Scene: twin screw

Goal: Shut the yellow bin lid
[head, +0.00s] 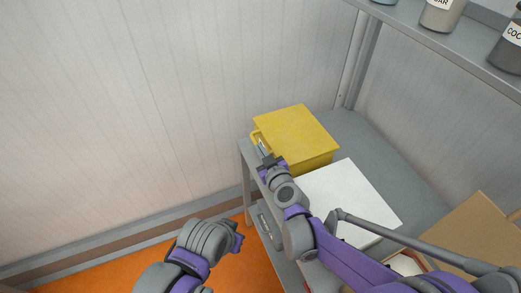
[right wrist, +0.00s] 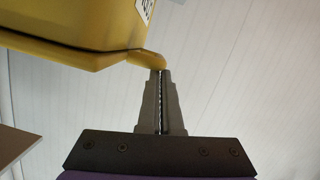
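The yellow bin (head: 309,153) stands at the back left of the grey table. Its flat yellow lid (head: 297,127) lies over the top and looks down or nearly down; I cannot tell whether it is fully seated. A yellow lip (right wrist: 147,59) sticks out from the rim. My right gripper (head: 264,152) is at the bin's left front side. In the right wrist view, its fingers (right wrist: 161,73) are together with only a thin line between them, and their tips are at the lip, touching or very close. My left arm is low at the left; its gripper does not show.
A white box (head: 347,196) sits just right of the bin, close to my right arm. A cardboard box (head: 470,240) stands at the lower right. A shelf with jars (head: 441,14) hangs above at the upper right. The wall (head: 150,110) is behind; orange floor (head: 110,278) is left.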

